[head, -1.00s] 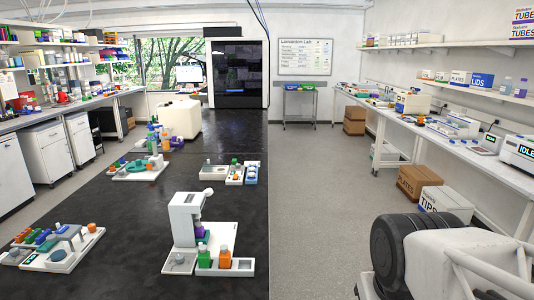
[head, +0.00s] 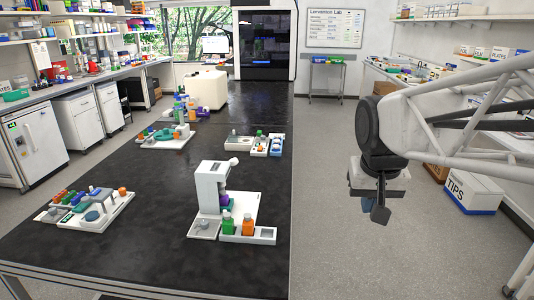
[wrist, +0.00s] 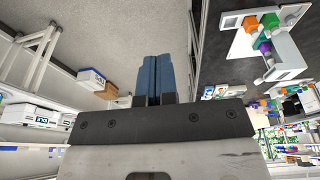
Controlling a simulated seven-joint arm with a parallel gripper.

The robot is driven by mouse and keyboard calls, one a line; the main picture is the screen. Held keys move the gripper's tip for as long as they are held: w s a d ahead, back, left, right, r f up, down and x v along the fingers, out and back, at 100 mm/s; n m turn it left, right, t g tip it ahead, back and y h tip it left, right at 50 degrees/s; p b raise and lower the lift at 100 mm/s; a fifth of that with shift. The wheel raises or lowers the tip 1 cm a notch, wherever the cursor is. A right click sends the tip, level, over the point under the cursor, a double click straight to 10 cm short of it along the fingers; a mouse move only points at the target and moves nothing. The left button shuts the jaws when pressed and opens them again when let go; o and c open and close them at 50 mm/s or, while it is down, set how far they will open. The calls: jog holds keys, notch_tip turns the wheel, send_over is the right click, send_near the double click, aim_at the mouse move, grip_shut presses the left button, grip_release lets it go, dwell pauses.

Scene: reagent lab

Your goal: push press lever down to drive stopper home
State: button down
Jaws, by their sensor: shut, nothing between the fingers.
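The white press (head: 210,187) stands upright on its base at the near right of the black bench. Its lever, with a pale round knob (head: 233,162), sticks out at the top right and looks raised. A purple item (head: 225,200) sits under the press head; I cannot make out the stopper there. The press also shows upside down in the wrist view (wrist: 282,60). My gripper (head: 380,214) hangs over the floor right of the bench, well apart from the press. Its fingers are shut and empty in the wrist view (wrist: 154,72).
A white rack (head: 265,239) with a green bottle (head: 228,223) and an orange bottle (head: 248,224) stands in front of the press. A white tray of small parts (head: 115,207) lies at left. The bench (head: 150,240) is clear between them. A TIPS box (head: 472,193) stands on the floor.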

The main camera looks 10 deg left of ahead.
jog(key=w+a+r, duration=0.2)
jog(key=w+a, duration=0.1)
jog(key=w, duration=0.5)
jog(key=w+a+r, duration=0.2)
jog(key=w+a, duration=0.2)
jog(key=w, duration=0.3)
send_over(232, 160)
jog(key=s+a, duration=0.2)
jog(key=s, duration=0.1)
jog(key=s+x, duration=0.1)
jog(key=x, duration=0.6)
jog(key=shift+f+h, duration=0.3)
jog(key=shift+f, duration=0.15)
jog(key=shift+f, duration=0.1)
jog(key=x, duration=1.2)
jog(key=shift+s+d, duration=0.15)
jog(key=shift+d+f, duration=0.25)
jog(key=shift+f, duration=0.55)
